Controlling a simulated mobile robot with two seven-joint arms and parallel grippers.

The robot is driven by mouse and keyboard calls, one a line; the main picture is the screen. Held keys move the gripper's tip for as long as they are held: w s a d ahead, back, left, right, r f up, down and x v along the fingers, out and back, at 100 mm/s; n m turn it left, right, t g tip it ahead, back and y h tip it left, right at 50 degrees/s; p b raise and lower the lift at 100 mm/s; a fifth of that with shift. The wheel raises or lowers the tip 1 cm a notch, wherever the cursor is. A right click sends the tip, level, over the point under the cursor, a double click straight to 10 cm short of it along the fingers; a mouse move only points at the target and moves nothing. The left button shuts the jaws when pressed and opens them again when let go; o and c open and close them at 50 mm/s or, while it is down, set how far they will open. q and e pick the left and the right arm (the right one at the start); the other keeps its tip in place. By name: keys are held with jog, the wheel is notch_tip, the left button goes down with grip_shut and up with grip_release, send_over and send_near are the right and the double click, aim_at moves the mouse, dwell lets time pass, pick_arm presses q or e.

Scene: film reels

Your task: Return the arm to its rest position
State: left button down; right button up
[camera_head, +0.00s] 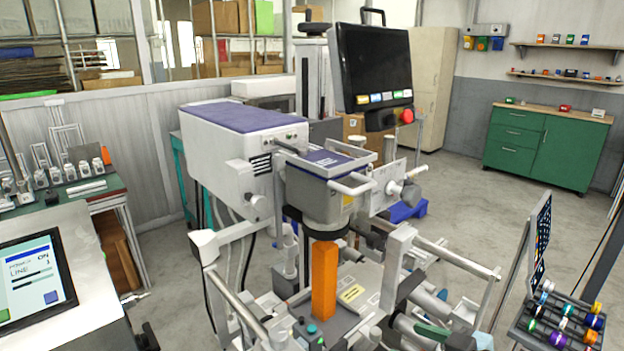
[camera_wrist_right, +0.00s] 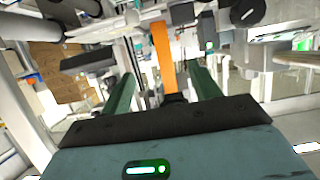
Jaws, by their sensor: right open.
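My right gripper (camera_wrist_right: 165,80) is open in the right wrist view, with its two green fingers spread apart and no object held between them. An orange upright block (camera_wrist_right: 163,55) shows beyond the fingers, lined up with the gap. In the head view, part of the right gripper (camera_head: 432,331) shows as a green piece at the bottom edge, right of the orange block (camera_head: 324,280). The block stands upright on the machine's base, under its dark cylindrical part. My left gripper is in neither view.
A large machine (camera_head: 225,135) with a monitor (camera_head: 372,65) fills the middle, its rails and bars (camera_head: 455,255) close to the right gripper. A touchscreen (camera_head: 32,280) lies at left. A tray of coloured reels (camera_head: 562,325) is at lower right. Open floor lies before the green cabinet (camera_head: 545,150).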

jog(key=s+d+f+h, duration=0.2)
jog(key=s+d+f, duration=0.2)
jog(key=f, duration=0.3)
jog(key=s+d+f+g+h, duration=0.1)
jog(key=s+d+f, duration=0.25)
jog(key=f, duration=0.25)
jog(key=s+d+f+h, duration=0.2)
jog(key=s+d+f, duration=0.2)
jog(key=f, duration=0.3)
jog(key=s+d+f+n+g+h, duration=0.1)
jog(key=s+d+f+n+g, duration=0.1)
jog(key=s+d+f, duration=0.5)
jog(key=s+d+f+n+g+h, duration=0.1)
jog(key=s+d+f+h, duration=0.15)
jog(key=s, duration=0.75)
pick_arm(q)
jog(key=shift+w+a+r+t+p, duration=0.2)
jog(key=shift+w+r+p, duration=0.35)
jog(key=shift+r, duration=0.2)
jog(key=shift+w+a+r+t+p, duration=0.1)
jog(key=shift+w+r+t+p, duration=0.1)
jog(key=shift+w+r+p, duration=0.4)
pick_arm(e)
jog(key=a+m+t+y, duration=0.1)
jog(key=a+m, duration=0.8)
jog(key=a, duration=0.9)
jog(key=shift+s+r+t, duration=0.25)
jog(key=shift+r+t, duration=0.1)
jog(key=shift+t, duration=0.35)
